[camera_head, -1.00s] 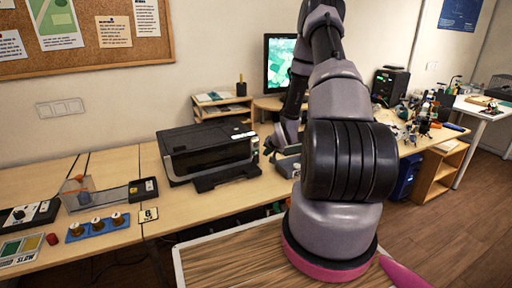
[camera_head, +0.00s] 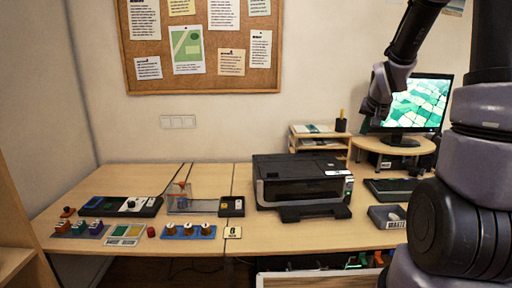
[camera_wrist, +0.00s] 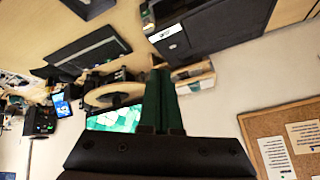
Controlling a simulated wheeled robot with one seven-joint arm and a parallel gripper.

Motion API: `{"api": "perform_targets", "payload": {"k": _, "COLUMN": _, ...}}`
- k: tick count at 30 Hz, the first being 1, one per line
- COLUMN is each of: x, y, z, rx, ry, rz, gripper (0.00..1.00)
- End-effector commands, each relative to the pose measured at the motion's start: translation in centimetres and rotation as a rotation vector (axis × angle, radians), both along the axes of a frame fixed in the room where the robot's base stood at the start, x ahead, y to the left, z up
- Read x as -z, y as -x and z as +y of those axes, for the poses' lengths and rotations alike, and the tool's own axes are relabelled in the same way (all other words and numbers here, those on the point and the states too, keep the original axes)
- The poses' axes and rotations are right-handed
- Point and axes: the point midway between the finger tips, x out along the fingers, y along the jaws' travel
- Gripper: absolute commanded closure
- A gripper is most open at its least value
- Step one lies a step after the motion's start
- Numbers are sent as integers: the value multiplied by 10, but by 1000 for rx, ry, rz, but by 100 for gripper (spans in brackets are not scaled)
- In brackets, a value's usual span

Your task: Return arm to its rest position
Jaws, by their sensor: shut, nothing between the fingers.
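My arm (camera_head: 475,150) rises along the right side of the head view, with an upper link reaching down and left. My gripper (camera_head: 378,112) hangs at the end of that link, in front of the wall and left of the monitor (camera_head: 418,103). In the wrist view my gripper (camera_wrist: 162,100) shows two dark green fingers pressed together. Nothing is held between them. The gripper is in the air, apart from the table (camera_head: 260,238) and the things on it.
A black printer (camera_head: 302,185) stands on the table, right of the middle. Left of it lie a switch panel (camera_head: 122,206), a tray with brass-coloured knobs (camera_head: 188,232) and small coloured blocks. A corkboard (camera_head: 130,50) hangs on the wall.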

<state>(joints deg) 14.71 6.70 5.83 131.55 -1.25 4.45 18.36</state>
Motion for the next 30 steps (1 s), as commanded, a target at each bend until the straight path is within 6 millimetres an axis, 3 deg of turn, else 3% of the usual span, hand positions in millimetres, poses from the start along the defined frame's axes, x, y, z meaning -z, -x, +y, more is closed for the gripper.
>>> {"api": "perform_targets", "payload": {"k": 1, "x": -24, "y": 15, "z": 10, "rx": -9, "ry": 2, "rz": -7, "gripper": 100}}
{"api": "perform_targets", "payload": {"k": 3, "x": -48, "y": 38, "z": 23, "rx": -19, "ry": -3, "rz": 0, "gripper": 100}}
{"api": "perform_targets", "payload": {"k": 9, "x": -103, "y": 112, "z": 59, "rx": -61, "ry": -38, "rz": 13, "gripper": 100}}
{"api": "perform_targets", "payload": {"k": 13, "x": -127, "y": 164, "z": 81, "rx": -99, "ry": -77, "rz": 19, "gripper": 100}}
{"api": "perform_targets", "payload": {"k": 18, "x": -143, "y": 224, "z": 104, "rx": -154, "ry": -132, "rz": 27, "gripper": 100}}
{"api": "perform_targets", "payload": {"k": 24, "x": -148, "y": 258, "z": 116, "rx": -192, "ry": -167, "rz": 33, "gripper": 100}}
{"api": "perform_targets", "payload": {"k": 30, "x": -148, "y": 262, "z": 118, "rx": -197, "ry": -173, "rz": 37, "gripper": 100}}
